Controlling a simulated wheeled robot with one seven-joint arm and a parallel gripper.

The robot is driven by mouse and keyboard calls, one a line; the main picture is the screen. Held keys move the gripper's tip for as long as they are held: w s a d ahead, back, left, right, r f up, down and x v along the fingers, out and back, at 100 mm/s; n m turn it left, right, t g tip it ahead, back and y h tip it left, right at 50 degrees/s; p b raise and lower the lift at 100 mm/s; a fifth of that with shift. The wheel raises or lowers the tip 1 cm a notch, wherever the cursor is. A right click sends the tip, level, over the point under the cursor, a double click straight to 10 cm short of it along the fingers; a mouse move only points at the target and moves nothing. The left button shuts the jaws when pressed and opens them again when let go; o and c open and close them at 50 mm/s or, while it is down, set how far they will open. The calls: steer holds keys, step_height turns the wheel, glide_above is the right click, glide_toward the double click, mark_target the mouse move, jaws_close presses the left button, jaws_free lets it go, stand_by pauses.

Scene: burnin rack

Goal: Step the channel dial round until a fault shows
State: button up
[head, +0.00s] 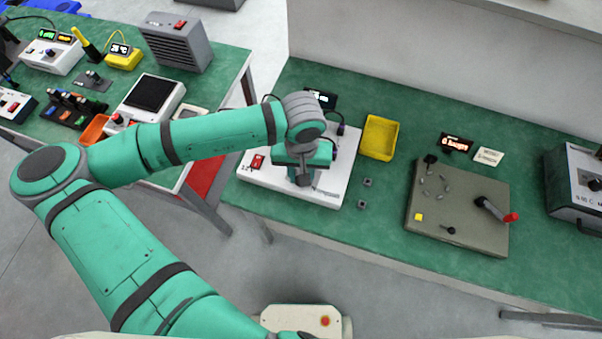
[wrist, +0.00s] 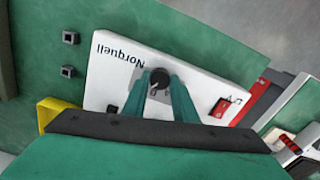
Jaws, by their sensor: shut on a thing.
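The white instrument (head: 262,185) sits on the green bench under my gripper (head: 305,180). In the wrist view the same instrument (wrist: 110,70) carries the name Norquell, upside down, and a black dial (wrist: 159,76) on a grey patch. My gripper (wrist: 160,84) is shut on the dial, one green finger on each side. In the head view my gripper and arm hide the dial. A red switch (head: 257,161) is at the instrument's left; it also shows in the wrist view (wrist: 220,107). A small dark display (head: 322,97) stands behind, partly covered by my arm; its text is unreadable.
A yellow tray (head: 379,138) and two small grey blocks (head: 367,182) lie right of the instrument. The left bench is crowded.

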steer(key=shift+m, duration=1.3)
steer(key=shift+w, duration=0.1)
steer(key=o, duration=1)
steer(key=shift+o, duration=0.2)
steer(key=shift+r, duration=0.1)
step_height(320, 180, up, 11)
steer(key=shift+f, duration=0.2)
steer(key=shift+a, duration=0.2)
